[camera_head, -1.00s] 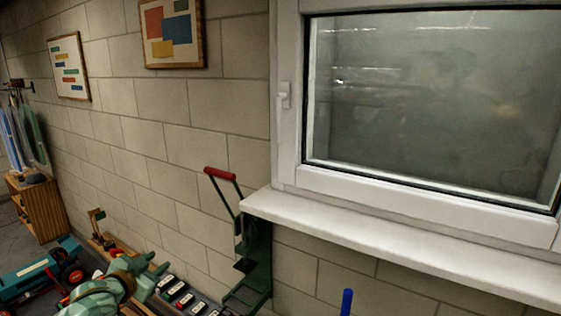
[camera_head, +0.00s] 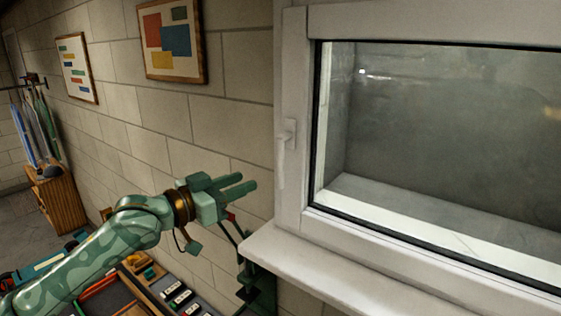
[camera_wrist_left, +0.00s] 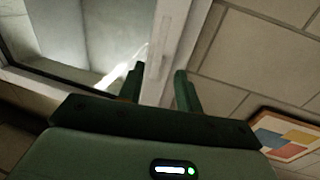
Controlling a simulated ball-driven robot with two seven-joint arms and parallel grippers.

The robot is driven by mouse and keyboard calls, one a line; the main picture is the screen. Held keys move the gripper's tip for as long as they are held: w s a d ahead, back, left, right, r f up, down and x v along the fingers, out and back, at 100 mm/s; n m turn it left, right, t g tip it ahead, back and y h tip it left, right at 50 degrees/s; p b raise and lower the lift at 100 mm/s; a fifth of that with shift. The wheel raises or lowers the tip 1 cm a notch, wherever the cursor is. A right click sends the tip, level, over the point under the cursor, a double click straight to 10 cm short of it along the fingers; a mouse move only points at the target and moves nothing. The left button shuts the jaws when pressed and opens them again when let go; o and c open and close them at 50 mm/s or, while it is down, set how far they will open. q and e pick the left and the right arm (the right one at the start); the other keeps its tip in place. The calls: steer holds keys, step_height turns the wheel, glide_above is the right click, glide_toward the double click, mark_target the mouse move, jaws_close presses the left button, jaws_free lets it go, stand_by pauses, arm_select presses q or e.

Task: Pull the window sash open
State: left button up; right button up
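The white window sash (camera_head: 300,110) holds a large glass pane and sits in its frame on the right of the head view. Its white handle (camera_head: 289,134) is on the sash's left side, with the lever hanging down. My left gripper (camera_head: 249,181) is in front of the block wall, left of and a little below the handle, with its fingers pointing right. In the left wrist view its two fingers (camera_wrist_left: 158,82) stand apart with nothing seen gripped. The white window frame (camera_wrist_left: 180,40) shows beyond them.
A white sill (camera_head: 340,280) juts out below the window. A dark green stand (camera_head: 262,285) is beneath its left end. Small items in trays (camera_head: 180,298) lie below my left arm. Two framed pictures (camera_head: 172,42) hang on the wall.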

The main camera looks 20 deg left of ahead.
mark_target(278, 168)
arm_select(q)
steer(key=p+x, duration=0.2)
steer(key=x, duration=0.9)
steer(key=shift+d+r, duration=0.1)
steer(key=shift+w+d, duration=0.25)
steer(key=shift+w, duration=0.3)
steer(key=shift+s, duration=0.1)
steer(key=shift+c, duration=0.6)
jaws_close()
